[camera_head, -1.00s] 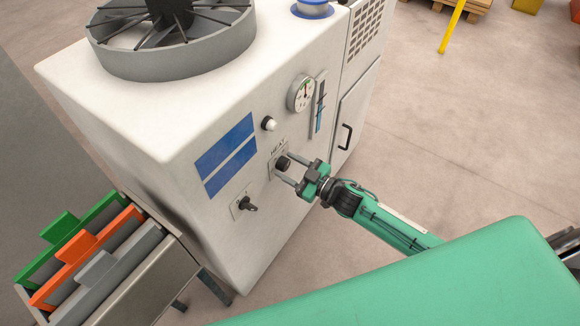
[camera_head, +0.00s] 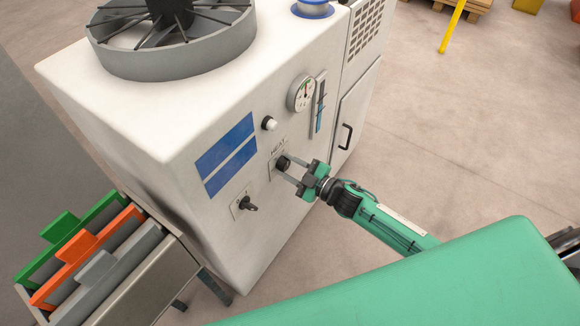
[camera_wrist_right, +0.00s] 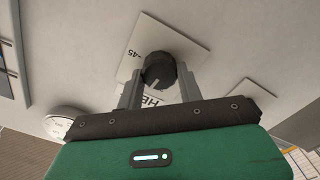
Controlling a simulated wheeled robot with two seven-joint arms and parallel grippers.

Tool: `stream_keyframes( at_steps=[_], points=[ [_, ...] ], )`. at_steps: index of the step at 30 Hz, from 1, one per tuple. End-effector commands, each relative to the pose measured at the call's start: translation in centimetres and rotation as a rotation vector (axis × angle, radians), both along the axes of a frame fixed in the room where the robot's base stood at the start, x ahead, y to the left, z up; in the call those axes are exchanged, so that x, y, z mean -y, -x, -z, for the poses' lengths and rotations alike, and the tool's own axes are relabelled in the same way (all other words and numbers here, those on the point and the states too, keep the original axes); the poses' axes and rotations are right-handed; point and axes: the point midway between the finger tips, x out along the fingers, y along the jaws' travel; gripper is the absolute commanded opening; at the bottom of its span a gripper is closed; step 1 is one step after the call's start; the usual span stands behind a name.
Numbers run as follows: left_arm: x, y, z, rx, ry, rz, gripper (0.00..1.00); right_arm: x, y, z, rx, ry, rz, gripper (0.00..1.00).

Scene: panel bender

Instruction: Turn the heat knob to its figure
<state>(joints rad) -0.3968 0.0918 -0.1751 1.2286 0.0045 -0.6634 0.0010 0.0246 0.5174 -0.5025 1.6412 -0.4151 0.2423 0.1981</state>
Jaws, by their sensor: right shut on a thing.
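The heat knob (camera_head: 283,163) is a black round knob on a pale plate marked HEAT, on the white machine's front. Other figures on the plate are hidden or too small to read. My left gripper is not in view.
A black switch (camera_head: 248,204) sits left of the knob. A white button (camera_head: 269,124), a round gauge (camera_head: 301,93) and a blue-marked level strip (camera_head: 320,102) are above it. A door handle (camera_head: 346,136) is to the right.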

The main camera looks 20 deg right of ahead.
Motion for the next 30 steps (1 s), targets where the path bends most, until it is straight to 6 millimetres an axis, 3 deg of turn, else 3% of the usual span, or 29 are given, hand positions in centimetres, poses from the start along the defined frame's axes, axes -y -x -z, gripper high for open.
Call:
stream_keyframes(
  at_steps=[15, 30],
  points=[
    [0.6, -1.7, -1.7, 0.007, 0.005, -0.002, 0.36, -0.1, 0.1, 0.2, 0.274, 0.352, -0.001, 0.14],
    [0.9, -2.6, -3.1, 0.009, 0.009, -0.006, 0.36, -0.1, 0.1, 0.2, 0.388, 0.499, -0.002, 0.14]
  ],
)
